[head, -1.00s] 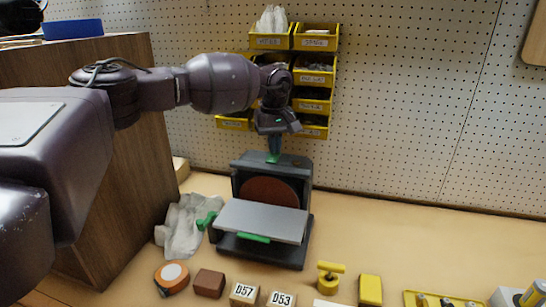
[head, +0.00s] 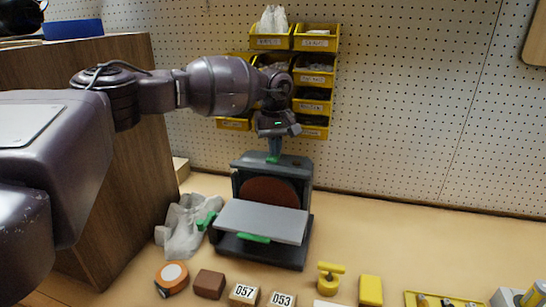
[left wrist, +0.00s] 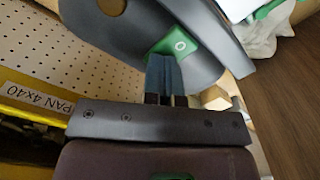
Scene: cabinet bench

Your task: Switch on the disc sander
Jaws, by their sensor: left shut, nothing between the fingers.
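The disc sander (head: 262,247) stands on the bench below my left arm, with a brown disc (head: 268,191) and a grey tilted table (head: 262,221) in front of it. My left gripper (head: 274,157) points down at the top of the sander's housing, shut and empty. In the left wrist view, a green switch (left wrist: 173,45) with a white circle mark sits on the dark housing (left wrist: 140,30). The fingertips (left wrist: 162,60) are at its near edge and overlap it; I cannot tell whether they touch it. My right gripper is not in view.
Yellow labelled bins (head: 313,77) hang on the pegboard behind the gripper. A wooden cabinet (head: 110,180) stands left. A grey cloth (head: 182,230), tape measure (head: 172,277), wooden blocks and yellow items (head: 370,290) lie around the sander. The bench at right behind them is clear.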

